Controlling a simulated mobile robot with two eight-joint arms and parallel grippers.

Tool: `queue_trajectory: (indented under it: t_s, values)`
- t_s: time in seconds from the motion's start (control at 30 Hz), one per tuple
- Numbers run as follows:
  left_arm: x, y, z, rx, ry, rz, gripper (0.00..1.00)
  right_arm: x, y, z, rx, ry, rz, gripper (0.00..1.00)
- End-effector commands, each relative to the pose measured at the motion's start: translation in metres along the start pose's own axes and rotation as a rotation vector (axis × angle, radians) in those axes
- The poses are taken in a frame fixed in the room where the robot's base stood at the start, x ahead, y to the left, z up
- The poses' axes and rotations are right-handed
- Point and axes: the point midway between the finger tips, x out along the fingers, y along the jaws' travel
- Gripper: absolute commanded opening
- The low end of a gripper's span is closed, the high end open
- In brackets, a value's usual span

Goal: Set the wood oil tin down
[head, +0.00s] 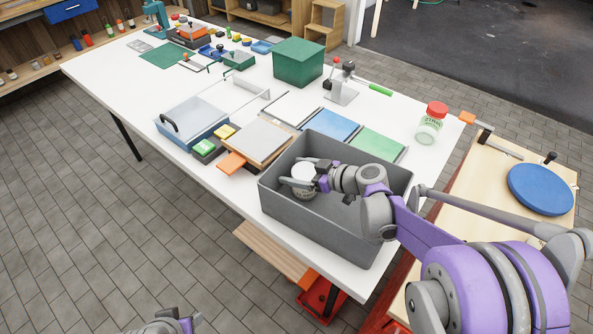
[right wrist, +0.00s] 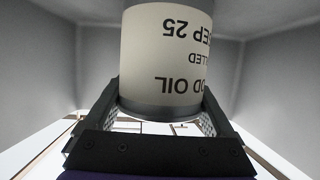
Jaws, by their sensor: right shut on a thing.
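The wood oil tin (head: 304,192) is a pale cylinder with a dark metal rim and black print. It is inside the deep grey crate (head: 275,207) at the front of the white bench. My right gripper (head: 305,183) reaches down into the crate from the right and is shut on the tin. In the right wrist view the tin (right wrist: 168,45) fills the space between the fingers (right wrist: 160,105), its lettering upside down, with grey crate walls around it. I cannot tell whether its base touches the crate floor. My left gripper (head: 165,322) shows only partly at the bottom edge; its jaws are unclear.
A jar with a red lid (head: 431,124) stands at the bench's right corner. Green and blue flat panels (head: 379,145) lie behind the crate. A blue tray (head: 192,127) and a wooden board (head: 262,141) are left of it. A green box (head: 298,62) stands further back.

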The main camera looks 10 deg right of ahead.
Motion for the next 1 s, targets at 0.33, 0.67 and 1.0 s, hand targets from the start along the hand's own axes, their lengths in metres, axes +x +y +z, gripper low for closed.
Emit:
queue_trajectory:
  t_s: [0.33,0.67,1.0]
  values:
    - [0.002,0.0,0.001,0.0,-0.001,0.0,0.5,0.001,0.0,0.003,0.0,0.0,0.0,1.0]
    - [-0.004,0.0,-0.002,0.0,0.001,0.0,0.5,-0.021,0.001,-0.001,0.001,-0.001,0.003,1.0]
    - [-0.01,0.0,-0.005,0.0,0.004,0.0,0.5,-0.071,0.001,-0.001,0.0,0.0,0.002,1.0]
